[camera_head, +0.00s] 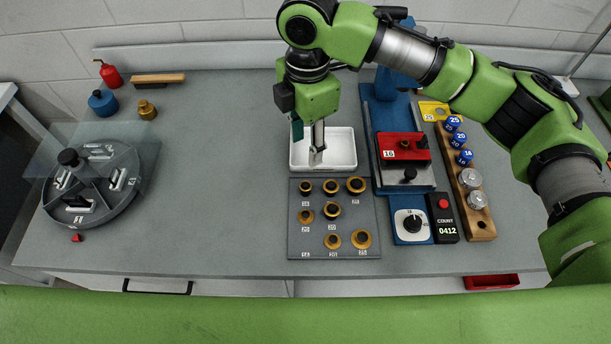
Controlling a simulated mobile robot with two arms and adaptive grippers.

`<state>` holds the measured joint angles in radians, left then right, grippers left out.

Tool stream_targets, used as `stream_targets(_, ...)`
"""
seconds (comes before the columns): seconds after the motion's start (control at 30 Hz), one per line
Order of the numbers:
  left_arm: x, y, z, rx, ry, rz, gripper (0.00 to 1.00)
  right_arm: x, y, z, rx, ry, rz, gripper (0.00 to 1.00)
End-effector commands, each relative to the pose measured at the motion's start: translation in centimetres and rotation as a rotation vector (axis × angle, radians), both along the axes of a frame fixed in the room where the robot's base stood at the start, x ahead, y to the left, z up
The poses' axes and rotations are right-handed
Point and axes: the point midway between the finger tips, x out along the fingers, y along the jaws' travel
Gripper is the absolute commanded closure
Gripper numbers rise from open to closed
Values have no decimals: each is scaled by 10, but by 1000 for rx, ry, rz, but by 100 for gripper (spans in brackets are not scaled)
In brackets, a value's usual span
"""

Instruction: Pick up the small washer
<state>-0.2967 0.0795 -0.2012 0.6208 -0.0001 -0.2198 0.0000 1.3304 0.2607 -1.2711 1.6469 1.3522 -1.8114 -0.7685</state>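My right gripper (317,156) points down inside the white tray (342,150) or just above it. Its fingers show nearly edge-on, so I cannot tell if they are open or hold anything. Several brass ring-shaped pieces lie on a dark grey board (345,252) in front of the tray. I cannot tell which piece is the small washer, or whether one lies in the tray behind the fingers. My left gripper is not in view.
A blue press-like fixture (385,120) with a red block (403,146) stands right of the tray. A wooden rack (481,224) holds blue and metal knobs. A round grey carousel (108,205) stands at the left, with red and blue containers behind it. The table's middle left is clear.

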Motion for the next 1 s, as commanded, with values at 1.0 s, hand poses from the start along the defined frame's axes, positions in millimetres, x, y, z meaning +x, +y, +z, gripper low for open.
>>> stream_targets(1.0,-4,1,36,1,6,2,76,3,-3,-131,-8,2,2,60)
